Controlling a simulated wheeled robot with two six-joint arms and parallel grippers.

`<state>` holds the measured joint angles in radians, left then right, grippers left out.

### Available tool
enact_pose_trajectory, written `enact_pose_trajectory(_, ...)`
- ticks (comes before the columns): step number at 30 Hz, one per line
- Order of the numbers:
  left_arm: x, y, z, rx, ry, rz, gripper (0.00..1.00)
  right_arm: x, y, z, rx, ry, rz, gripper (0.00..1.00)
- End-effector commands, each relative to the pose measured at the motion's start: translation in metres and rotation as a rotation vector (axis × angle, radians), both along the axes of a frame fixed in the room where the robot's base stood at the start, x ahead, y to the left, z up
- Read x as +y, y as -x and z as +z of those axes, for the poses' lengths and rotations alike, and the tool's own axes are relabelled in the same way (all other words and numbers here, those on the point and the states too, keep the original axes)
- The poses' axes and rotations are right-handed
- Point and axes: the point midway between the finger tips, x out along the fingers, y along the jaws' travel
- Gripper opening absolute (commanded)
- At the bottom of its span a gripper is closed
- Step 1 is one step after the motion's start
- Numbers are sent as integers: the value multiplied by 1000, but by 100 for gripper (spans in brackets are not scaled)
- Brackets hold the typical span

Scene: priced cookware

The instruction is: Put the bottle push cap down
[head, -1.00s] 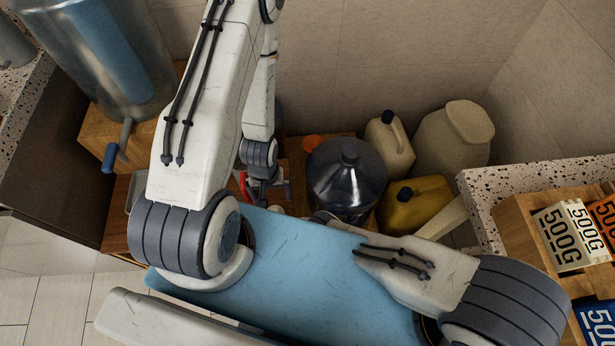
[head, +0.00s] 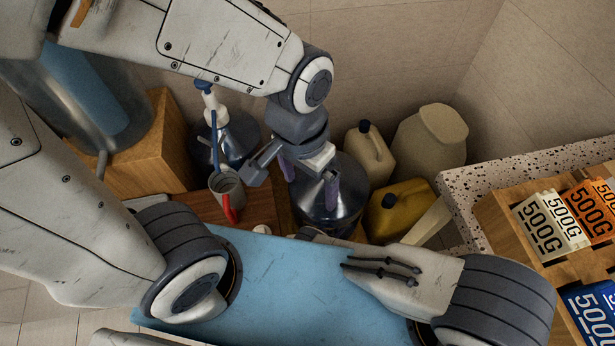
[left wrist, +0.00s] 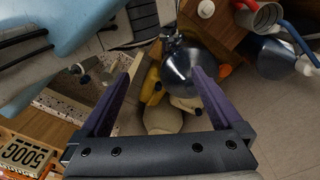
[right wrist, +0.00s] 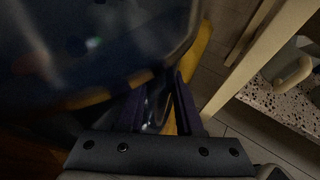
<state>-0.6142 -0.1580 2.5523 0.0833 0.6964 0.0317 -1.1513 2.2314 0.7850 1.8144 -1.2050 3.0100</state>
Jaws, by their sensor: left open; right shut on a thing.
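A small white round cap (head: 262,229) lies on the brown wooden board. It also shows in the left wrist view (left wrist: 206,9). I cannot tell for sure that it is the push cap. A large dark shiny bottle (head: 345,218) stands to its right. My left gripper (head: 311,182) is open and empty above this bottle, its two purple fingers apart. The bottle also shows beyond the fingers in the left wrist view (left wrist: 190,66). My right gripper (right wrist: 157,108) is low against the bottle (right wrist: 90,45), shut on a dark shiny part of it; the exact part is hard to see.
A cup (head: 226,186) with red and blue handles stands on the board (head: 262,207). Behind it is a flask with a white and blue pump top (head: 212,103). Yellow (head: 396,212) and beige (head: 368,155) jugs stand to the right. A speckled counter (head: 466,190) bounds the right side.

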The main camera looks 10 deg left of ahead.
Motion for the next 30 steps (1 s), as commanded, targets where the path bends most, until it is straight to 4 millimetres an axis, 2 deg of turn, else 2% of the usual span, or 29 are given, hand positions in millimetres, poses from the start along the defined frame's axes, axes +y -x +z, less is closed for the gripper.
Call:
enact_pose_trajectory(1, -2, 9, 10, -5, 9, -37, 100, 0, 0, 0, -1, 0, 0, 0)
enact_pose_trajectory(6, -2, 28, 25, 0, 15, -104, 100, 0, 0, 1, -1, 0, 0, 0)
enact_pose_trajectory(19, -1, 33, 28, 3, 15, -119, 100, 0, 0, 1, -1, 0, 0, 0)
enact_pose_trajectory(20, -1, 33, 28, 3, 15, -118, 100, 0, 0, 1, -1, 0, 0, 42)
enact_pose_trajectory(22, -1, 33, 28, 3, 15, -118, 100, 0, 0, 1, -1, 0, 0, 69)
enact_pose_trajectory(30, -1, 32, 28, 3, 15, -117, 100, 0, 0, 0, -1, 1, 0, 70)
